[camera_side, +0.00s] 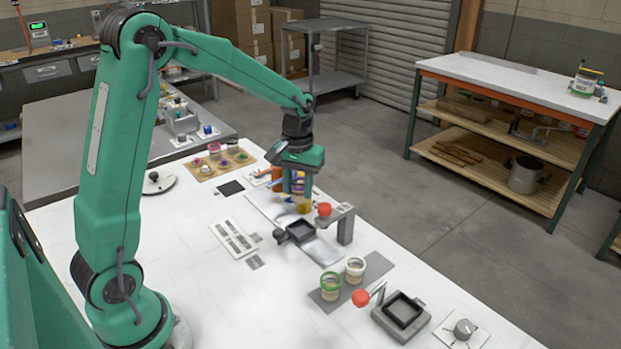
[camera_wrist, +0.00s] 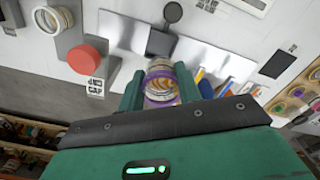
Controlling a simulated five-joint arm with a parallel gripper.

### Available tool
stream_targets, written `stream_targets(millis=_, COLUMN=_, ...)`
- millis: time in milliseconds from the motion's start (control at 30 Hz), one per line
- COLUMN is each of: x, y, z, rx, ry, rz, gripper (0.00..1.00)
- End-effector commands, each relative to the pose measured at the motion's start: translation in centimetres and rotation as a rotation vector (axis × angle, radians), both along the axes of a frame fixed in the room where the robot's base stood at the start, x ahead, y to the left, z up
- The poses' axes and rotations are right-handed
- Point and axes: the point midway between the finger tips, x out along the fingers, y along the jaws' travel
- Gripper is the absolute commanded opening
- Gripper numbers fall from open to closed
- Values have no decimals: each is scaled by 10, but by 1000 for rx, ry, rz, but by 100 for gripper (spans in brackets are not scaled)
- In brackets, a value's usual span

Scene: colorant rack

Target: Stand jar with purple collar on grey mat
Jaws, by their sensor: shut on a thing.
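My gripper (camera_side: 297,187) is over the far middle of the white table, shut on the jar with the purple collar (camera_side: 303,206). In the wrist view, the jar (camera_wrist: 161,84) sits between both fingers (camera_wrist: 160,92), with purple bands and a clear end showing. The side view shows amber contents low in the jar; the fingers hide part of it. I cannot tell whether its base touches the surface below. The grey mat (camera_side: 378,264) lies nearer the camera, right of my gripper. A green-collared jar (camera_side: 330,286) and a white-collared jar (camera_side: 355,270) stand on it.
A station with a red knob (camera_side: 323,209) and black tray (camera_side: 299,231) stands between my gripper and the mat. A tan rack (camera_side: 202,172) holds several jars. A slotted plate (camera_side: 233,238) lies left of the first station.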

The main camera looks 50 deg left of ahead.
Motion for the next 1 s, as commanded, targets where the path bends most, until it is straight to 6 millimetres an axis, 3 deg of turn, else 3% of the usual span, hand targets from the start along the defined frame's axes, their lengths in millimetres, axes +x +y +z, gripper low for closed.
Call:
stream_targets(millis=233, x=1, y=0, z=12, rx=0, ry=-2, rz=0, gripper=8)
stream_targets(millis=600, x=1, y=0, z=53, rx=1, ry=-4, rz=0, gripper=8)
stream_targets(millis=867, x=18, y=-28, z=51, rx=0, ry=0, rz=-4, gripper=8)
stream_targets(millis=1000, x=31, y=-54, z=51, rx=0, ry=0, rz=-5, gripper=8)
